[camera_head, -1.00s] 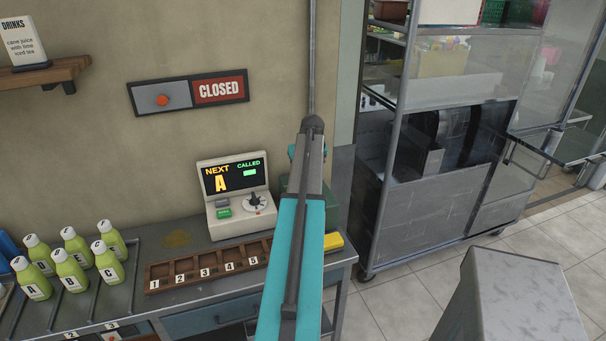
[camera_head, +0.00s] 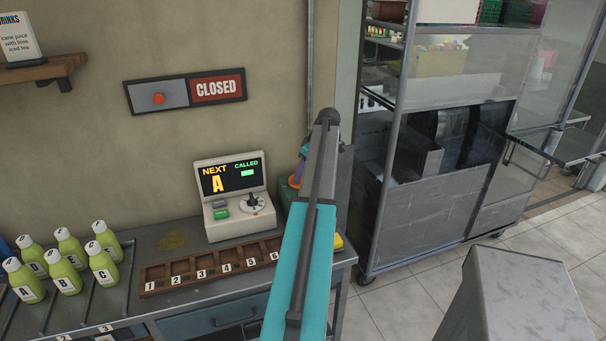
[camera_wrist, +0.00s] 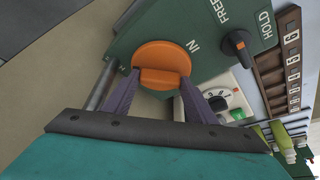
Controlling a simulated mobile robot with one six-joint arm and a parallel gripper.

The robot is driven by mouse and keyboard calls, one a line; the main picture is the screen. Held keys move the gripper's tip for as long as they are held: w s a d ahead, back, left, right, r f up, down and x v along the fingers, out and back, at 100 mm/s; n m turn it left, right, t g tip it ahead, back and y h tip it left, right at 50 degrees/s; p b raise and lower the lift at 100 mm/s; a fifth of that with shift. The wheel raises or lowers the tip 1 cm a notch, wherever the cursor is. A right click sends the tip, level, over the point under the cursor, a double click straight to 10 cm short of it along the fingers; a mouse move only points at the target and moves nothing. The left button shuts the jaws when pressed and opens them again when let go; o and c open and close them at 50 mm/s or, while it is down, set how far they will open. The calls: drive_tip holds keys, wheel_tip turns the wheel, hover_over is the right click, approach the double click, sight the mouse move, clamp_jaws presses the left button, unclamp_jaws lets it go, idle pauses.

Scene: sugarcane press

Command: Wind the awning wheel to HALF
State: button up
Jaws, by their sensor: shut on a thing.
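The awning wheel (camera_wrist: 160,58) is an orange round knob with a raised grip bar, on a green panel (camera_wrist: 208,32) in the wrist view. My gripper (camera_wrist: 159,84) has its purple fingers on both sides of the bar and is shut on it. In the head view, my arm hides most of the green box and the wheel.
A counter display (camera_head: 233,196) reads NEXT A. A numbered wooden rack (camera_head: 210,266) and several green bottles (camera_head: 66,262) stand to its left and front. A CLOSED sign (camera_head: 185,91) is on the wall.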

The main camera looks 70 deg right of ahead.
drive_tip(key=shift+n, duration=0.4)
drive_tip(key=o, duration=1.1)
drive_tip(key=shift+c, duration=0.2)
drive_tip(key=d+b+v, duration=0.1)
drive_tip(key=b+v, duration=0.1)
drive_tip(key=v, duration=1.1)
drive_tip(key=shift+a+r+b, duration=0.3)
drive_tip(key=shift+r+b, duration=0.1)
drive_tip(key=shift+r, duration=0.05)
drive_tip(key=shift+s, duration=0.1)
